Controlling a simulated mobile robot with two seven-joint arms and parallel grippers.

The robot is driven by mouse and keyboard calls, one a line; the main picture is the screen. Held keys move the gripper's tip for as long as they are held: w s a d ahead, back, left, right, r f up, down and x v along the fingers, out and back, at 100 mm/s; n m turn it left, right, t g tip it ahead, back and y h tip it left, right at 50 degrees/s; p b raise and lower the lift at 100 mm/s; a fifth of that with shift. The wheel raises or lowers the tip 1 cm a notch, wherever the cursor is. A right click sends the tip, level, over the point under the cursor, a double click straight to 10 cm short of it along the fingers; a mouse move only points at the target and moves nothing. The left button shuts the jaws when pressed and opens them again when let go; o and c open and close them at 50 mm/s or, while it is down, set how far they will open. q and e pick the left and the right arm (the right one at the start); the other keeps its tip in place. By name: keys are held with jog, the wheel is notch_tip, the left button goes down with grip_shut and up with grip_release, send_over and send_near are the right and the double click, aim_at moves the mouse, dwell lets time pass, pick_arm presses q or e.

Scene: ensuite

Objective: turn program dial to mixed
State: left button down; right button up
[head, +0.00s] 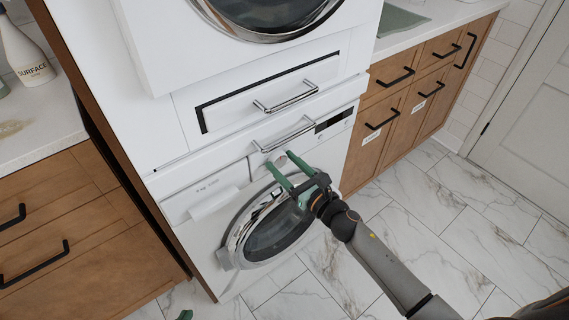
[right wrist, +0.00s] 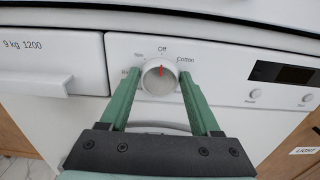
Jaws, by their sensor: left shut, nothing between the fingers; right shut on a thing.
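The program dial (right wrist: 159,80) is a round light knob on the washing machine's white panel. Its red mark points up at the "Off" label (right wrist: 162,50). "Cotton" (right wrist: 185,61) is printed to its right; the labels on its left are small and partly hidden by a finger. My right gripper (right wrist: 160,78) is shut on the dial, one green finger on each side; in the head view it reaches the dial (head: 280,160) from the lower right. Only a green tip of my left gripper (head: 185,315) shows at the bottom edge, shut and away from the machine.
The washer's round door (head: 275,225) is below the dial. A drawer with a metal handle (head: 285,97) and a second bar handle (head: 285,134) stick out above it. The detergent drawer (right wrist: 50,65) and dark display (right wrist: 297,75) flank the dial. Marble floor (head: 450,240) is clear at right.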

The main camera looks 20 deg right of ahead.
jog(key=c, duration=0.7)
jog(key=shift+m, duration=0.3)
